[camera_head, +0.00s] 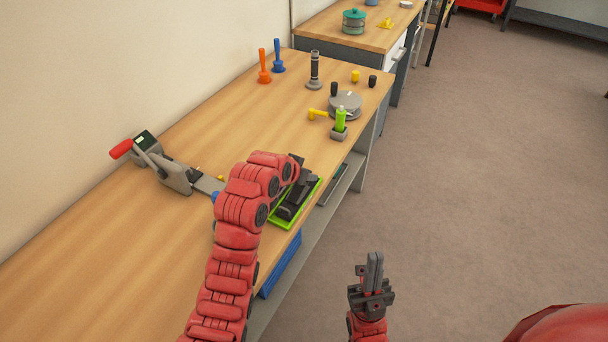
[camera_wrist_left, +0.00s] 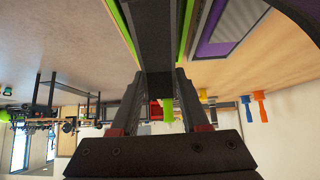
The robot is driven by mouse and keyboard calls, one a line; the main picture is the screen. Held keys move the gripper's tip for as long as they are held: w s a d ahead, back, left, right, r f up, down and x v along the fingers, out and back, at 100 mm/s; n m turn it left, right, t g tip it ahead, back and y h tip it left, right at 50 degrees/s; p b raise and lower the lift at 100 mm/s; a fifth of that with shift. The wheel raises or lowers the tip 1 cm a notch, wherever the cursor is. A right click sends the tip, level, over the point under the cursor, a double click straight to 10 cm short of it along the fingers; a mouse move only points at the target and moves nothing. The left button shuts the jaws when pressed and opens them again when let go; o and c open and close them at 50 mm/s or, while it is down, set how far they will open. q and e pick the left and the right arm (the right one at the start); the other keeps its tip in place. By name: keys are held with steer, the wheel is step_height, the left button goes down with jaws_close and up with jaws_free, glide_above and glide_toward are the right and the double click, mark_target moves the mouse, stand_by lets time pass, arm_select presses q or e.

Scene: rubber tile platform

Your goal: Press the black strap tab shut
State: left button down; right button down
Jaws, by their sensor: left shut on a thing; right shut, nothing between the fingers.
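My left arm reaches over the bench to a bright green tray (camera_head: 284,222) at its front edge. A dark, long item (camera_head: 292,204) lies on the tray, partly behind the arm. In the left wrist view, my left gripper (camera_wrist_left: 158,76) is shut on a black strap-like piece (camera_wrist_left: 150,45) that runs up between the fingers. I cannot tell where its tab begins or whether it is closed. The left fingertips are hard to pick out in the head view. My right gripper (camera_head: 373,268) is shut and empty, beyond the bench's front edge above the floor.
A grey device with a red handle (camera_head: 121,148) stands left of the arm. Farther back are a green bottle (camera_head: 340,119), a round grey disc (camera_head: 346,101), a yellow piece (camera_head: 318,113), and orange (camera_head: 264,68) and blue (camera_head: 278,57) upright tools.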

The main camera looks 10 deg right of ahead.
arm_select(q)
steer(key=shift+f+b, duration=0.5)
steer(key=shift+f, duration=0.3)
steer(key=shift+w, duration=0.1)
steer(key=shift+c, duration=2)
jaws_free()
steer(key=shift+w, duration=0.1)
steer(key=shift+r, duration=0.15)
